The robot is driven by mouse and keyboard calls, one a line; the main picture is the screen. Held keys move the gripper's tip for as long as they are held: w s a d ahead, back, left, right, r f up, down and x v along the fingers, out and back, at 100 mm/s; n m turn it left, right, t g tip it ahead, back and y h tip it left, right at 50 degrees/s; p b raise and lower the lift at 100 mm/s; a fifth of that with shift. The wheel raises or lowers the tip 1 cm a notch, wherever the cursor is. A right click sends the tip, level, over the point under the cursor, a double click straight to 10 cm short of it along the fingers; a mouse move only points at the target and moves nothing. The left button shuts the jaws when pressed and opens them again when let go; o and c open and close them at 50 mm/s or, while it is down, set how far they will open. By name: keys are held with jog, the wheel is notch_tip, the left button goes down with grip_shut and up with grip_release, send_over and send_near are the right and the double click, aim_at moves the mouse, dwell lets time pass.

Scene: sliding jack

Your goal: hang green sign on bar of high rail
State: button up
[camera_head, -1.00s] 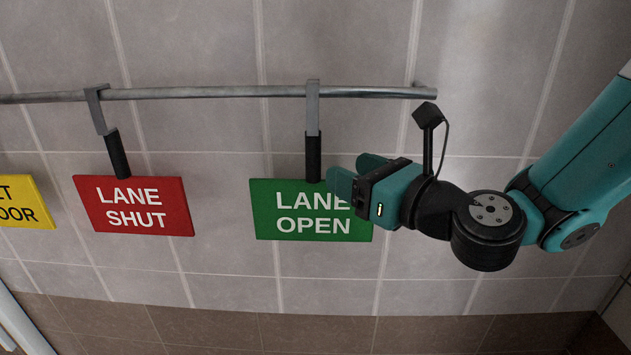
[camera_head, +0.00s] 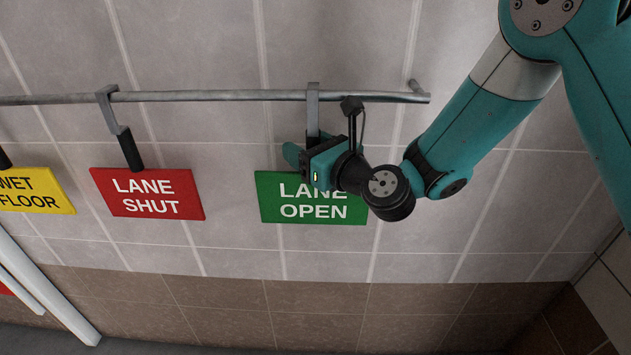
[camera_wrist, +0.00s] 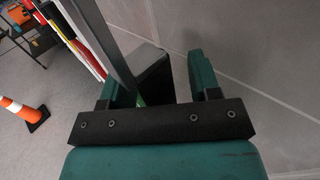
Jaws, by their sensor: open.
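The green sign (camera_head: 271,208), reading LANE OPEN, hangs by its grey hook (camera_head: 313,112) over the bar of the rail (camera_head: 220,96), close to the bar's right end. A dark handle joins the hook to the sign; in the head view my gripper mostly covers it. My gripper (camera_head: 294,155) is in front of that handle, just above the sign's face. In the wrist view the open fingers of my gripper (camera_wrist: 154,80) stand on either side of the dark handle (camera_wrist: 153,76), with a gap at the right finger. I cannot tell whether the left finger touches the handle.
A red LANE SHUT sign (camera_head: 150,193) and a yellow wet floor sign (camera_head: 35,190) hang to the left. The tiled wall is close behind. The wrist view shows an orange cone (camera_wrist: 22,112) on the floor at left.

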grip_shut()
jog(key=shift+r, duration=0.15)
